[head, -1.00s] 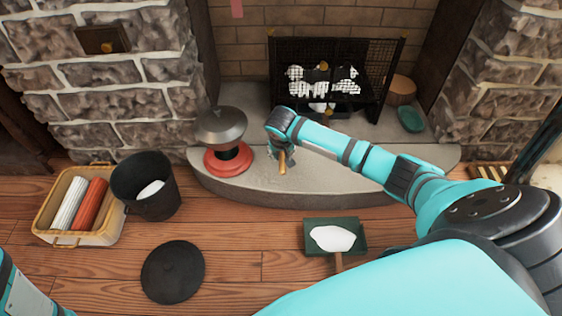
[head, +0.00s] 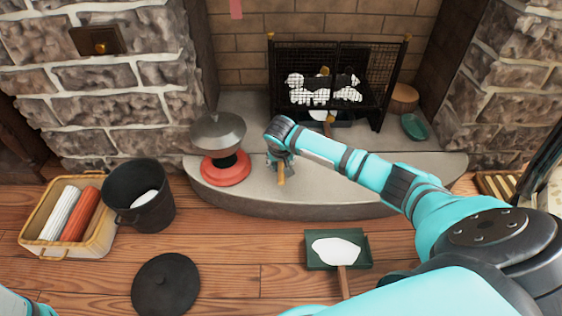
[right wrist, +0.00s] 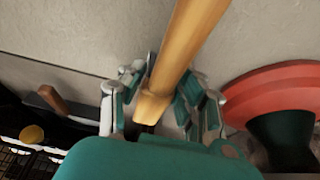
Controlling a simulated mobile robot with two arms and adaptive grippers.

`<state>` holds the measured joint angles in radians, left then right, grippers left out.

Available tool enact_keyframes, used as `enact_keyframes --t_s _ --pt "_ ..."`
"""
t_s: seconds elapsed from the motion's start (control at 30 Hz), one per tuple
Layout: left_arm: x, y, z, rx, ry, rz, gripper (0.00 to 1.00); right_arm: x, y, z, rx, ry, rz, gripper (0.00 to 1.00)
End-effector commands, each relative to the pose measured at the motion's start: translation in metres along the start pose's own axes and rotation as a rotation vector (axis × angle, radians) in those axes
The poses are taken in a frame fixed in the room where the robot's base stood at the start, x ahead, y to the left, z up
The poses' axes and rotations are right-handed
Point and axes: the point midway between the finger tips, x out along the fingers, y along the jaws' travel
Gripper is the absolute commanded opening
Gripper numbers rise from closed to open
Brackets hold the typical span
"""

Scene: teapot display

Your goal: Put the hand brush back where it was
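The hand brush shows as a wooden handle (head: 281,176) on the hearth, and large in the right wrist view (right wrist: 182,45). My right gripper (head: 280,157) is over the hearth at the handle's far end. In the right wrist view its fingers (right wrist: 160,95) lie close on both sides of the handle and look shut on it. The brush head is hidden by the gripper; I cannot tell whether it touches the stone. Only a bit of my left arm shows at the lower left corner; the left gripper is out of view.
A red-based stand with a grey top (head: 218,132) is just left of the gripper. The fireplace screen (head: 388,75) is behind. A green dustpan with white ash (head: 312,258), black bucket (head: 130,187), black lid (head: 166,285) and basket (head: 92,245) are on the floor. The hearth's right (head: 440,165) is clear.

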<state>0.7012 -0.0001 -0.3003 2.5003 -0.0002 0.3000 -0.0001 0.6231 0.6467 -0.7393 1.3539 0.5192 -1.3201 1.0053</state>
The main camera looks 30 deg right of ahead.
Motion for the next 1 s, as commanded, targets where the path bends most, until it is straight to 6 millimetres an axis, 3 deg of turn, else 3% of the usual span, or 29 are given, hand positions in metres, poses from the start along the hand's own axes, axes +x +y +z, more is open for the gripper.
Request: enact_keyframes --t_s 0.03,0.13,0.47,0.7,0.8,1.0 --pt "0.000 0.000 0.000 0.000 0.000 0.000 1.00 0.000 0.000 0.000 0.000 0.000 0.000 0.41" --pt "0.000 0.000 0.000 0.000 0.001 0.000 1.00 0.000 0.000 0.000 0.000 0.000 0.000 0.54" --pt "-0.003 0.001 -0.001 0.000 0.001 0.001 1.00 -0.003 0.000 -0.002 0.000 0.003 0.000 0.54" --pt "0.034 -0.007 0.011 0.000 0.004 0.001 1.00 -0.050 0.000 -0.004 -0.002 0.002 -0.002 0.54" --pt "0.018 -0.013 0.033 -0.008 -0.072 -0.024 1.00 -0.074 0.000 -0.005 -0.001 0.001 -0.001 0.54" --pt "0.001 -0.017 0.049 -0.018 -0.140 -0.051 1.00 -0.106 0.000 -0.003 -0.001 0.000 -0.001 0.54"
